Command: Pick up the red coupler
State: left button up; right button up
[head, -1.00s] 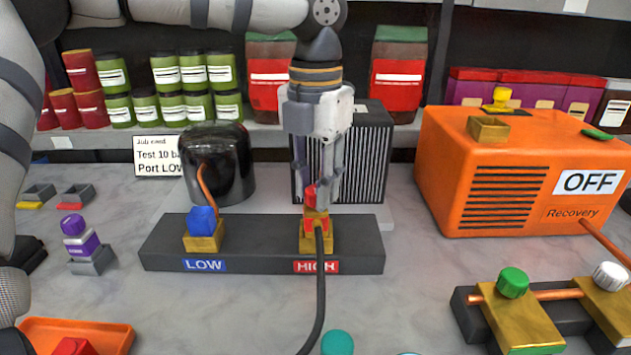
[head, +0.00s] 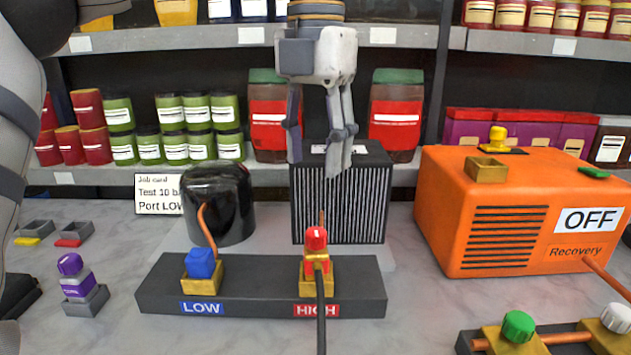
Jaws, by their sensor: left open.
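The red coupler (head: 316,238) stands upright in the brass fitting (head: 316,285) at the port labelled HIGH on the dark manifold block (head: 245,284). A black hose (head: 320,318) runs from it toward the front. My left gripper (head: 318,156) is open and empty, pointing down, well above the coupler and apart from it. Its fingers show in front of the finned grey unit. My right gripper is not in view.
A blue knob (head: 201,263) sits in the LOW port. The orange Recovery machine (head: 530,215) stands at right, marked OFF. A black cylinder (head: 220,205) is behind the block. A purple coupler (head: 76,280) stands at left. Shelves of jars line the back.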

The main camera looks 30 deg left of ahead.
aim_at(314, 260)
jog(key=k+l, duration=1.2)
jog(key=k, duration=0.1)
